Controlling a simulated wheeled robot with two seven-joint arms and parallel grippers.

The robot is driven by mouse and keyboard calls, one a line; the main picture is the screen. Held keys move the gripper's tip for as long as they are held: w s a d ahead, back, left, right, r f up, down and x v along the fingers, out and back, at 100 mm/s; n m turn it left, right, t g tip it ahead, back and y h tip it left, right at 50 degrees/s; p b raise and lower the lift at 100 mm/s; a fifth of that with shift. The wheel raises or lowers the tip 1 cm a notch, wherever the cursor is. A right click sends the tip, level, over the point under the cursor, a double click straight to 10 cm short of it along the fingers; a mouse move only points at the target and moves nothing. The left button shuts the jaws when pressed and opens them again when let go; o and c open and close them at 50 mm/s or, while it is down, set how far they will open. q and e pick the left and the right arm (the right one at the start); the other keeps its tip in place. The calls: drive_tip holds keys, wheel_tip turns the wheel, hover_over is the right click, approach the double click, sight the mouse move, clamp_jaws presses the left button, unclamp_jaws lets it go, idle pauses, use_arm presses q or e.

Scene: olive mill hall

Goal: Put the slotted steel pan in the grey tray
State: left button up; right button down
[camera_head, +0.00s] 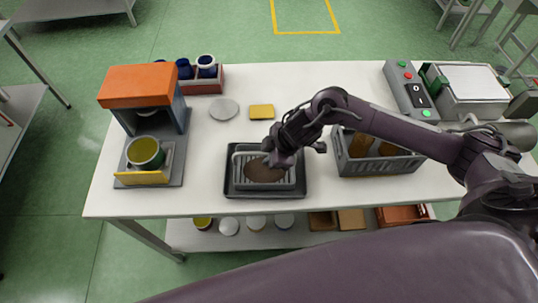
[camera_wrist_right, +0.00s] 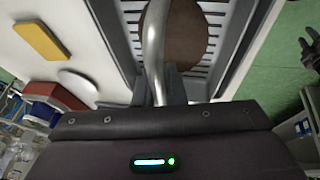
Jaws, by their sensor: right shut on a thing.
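The slotted steel pan (camera_head: 240,178) is a pale slatted pan with a dark brown disc (camera_head: 264,172) on it. It lies within the outline of the dark grey tray (camera_head: 265,193) at the table's front middle; whether it rests on the tray floor cannot be told. My right gripper (camera_head: 279,157) is at the pan's back right and is shut on its bent steel handle, which shows in the right wrist view (camera_wrist_right: 154,45). The slats and disc also show there. The gripper hides part of the pan's back right edge. My left gripper is not in view.
Right of the tray stands a grey crate (camera_head: 342,163) with brown things in it, under my right arm. Left is an orange-topped machine (camera_head: 138,85) with a green cup (camera_head: 145,153). Behind are a yellow block (camera_head: 262,112) and grey disc (camera_head: 224,109). The back middle is clear.

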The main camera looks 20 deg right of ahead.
drive_tip(key=shift+f, duration=0.2)
drive_tip(key=c, duration=1.5)
unclamp_jaws()
drive_tip(key=shift+f, duration=0.1)
drive_tip(key=shift+r, duration=0.2)
drive_tip(key=v, duration=1.1)
drive_tip(key=shift+r, duration=0.4)
drive_tip(key=shift+s+d, duration=0.2)
